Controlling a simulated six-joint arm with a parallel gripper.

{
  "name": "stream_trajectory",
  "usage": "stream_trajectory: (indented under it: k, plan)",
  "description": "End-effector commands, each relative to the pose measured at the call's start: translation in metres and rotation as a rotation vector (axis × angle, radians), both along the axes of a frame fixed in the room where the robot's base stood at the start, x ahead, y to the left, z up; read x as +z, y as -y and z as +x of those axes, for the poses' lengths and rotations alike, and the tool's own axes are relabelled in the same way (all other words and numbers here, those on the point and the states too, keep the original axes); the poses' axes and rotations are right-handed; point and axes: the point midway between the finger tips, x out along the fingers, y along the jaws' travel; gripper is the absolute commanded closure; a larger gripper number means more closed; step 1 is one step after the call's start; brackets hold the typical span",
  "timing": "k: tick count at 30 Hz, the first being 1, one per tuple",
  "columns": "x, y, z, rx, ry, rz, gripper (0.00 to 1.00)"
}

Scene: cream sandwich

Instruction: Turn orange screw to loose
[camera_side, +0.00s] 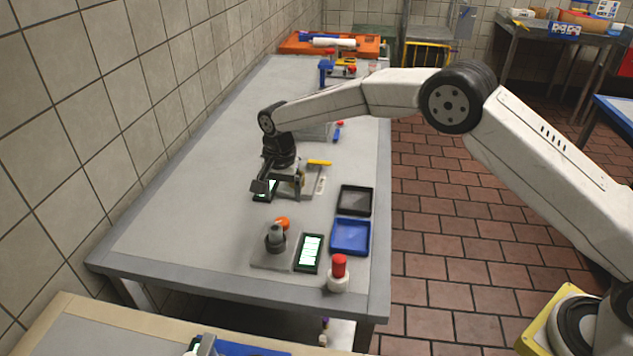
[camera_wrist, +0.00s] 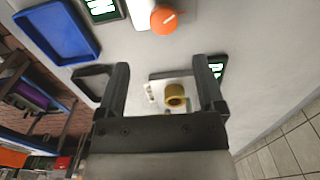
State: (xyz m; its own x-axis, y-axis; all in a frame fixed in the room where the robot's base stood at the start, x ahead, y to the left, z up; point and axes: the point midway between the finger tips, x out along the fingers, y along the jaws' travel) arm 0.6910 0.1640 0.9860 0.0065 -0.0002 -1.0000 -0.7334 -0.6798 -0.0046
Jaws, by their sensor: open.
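The orange screw (camera_side: 282,223) is a round orange knob on a grey fixture (camera_side: 275,240) near the front of the table. In the wrist view the orange screw (camera_wrist: 165,20) is at the top centre, with a light line across its face. My gripper (camera_side: 279,184) is farther back, above a second fixture, clear of the orange screw. In the wrist view my gripper (camera_wrist: 163,72) has its two black fingers wide apart. A brass ring-shaped part (camera_wrist: 175,94) shows between the fingers, with no visible contact. The second fixture is partly hidden by my gripper.
A lit display (camera_side: 310,253), a blue tray (camera_side: 350,237), a black tray (camera_side: 354,200) and a red-topped button (camera_side: 339,270) stand near the orange screw. A yellow-handled part (camera_side: 319,162) is beside my gripper. The table's left side is clear, along a tiled wall.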

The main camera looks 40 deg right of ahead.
Motion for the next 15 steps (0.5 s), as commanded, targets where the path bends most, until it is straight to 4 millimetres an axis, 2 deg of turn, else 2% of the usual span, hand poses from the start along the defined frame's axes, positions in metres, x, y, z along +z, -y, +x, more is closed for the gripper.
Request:
stream_trajectory:
  k: [15]
  plan:
    - [-0.0107,-0.0051,0.0025,-0.023,-0.009,0.000,0.13]
